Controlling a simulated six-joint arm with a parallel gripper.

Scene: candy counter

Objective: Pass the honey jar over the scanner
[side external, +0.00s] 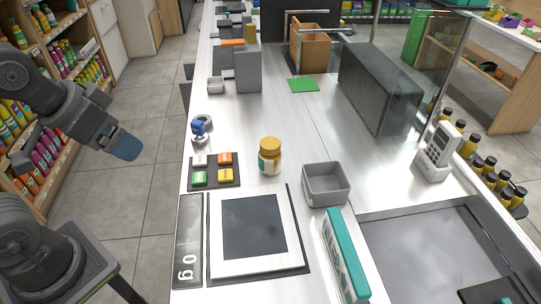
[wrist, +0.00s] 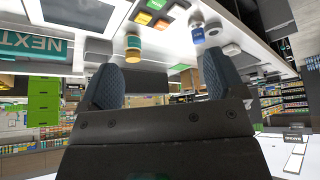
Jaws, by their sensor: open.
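The honey jar (side external: 270,160), amber with a yellow lid and a pale label, stands upright on the metal counter beside the button pad. It also shows in the wrist view (wrist: 133,45), which is upside down. A flat white plate with a dark glass window (side external: 253,226), apparently the scanner, lies in the near counter, next to a display reading "0 g" (side external: 189,250). My gripper (side external: 130,148) is off the left side of the counter, well apart from the jar. In the wrist view its two blue padded fingers (wrist: 160,75) are spread with nothing between them.
A button pad (side external: 229,182) sits left of the jar and an empty grey tray (side external: 326,200) to its right. A teal "NEXT" divider (side external: 343,255) lies right of the plate. A blue-topped item (side external: 199,128) stands near the left edge. A card terminal (side external: 438,148) stands right.

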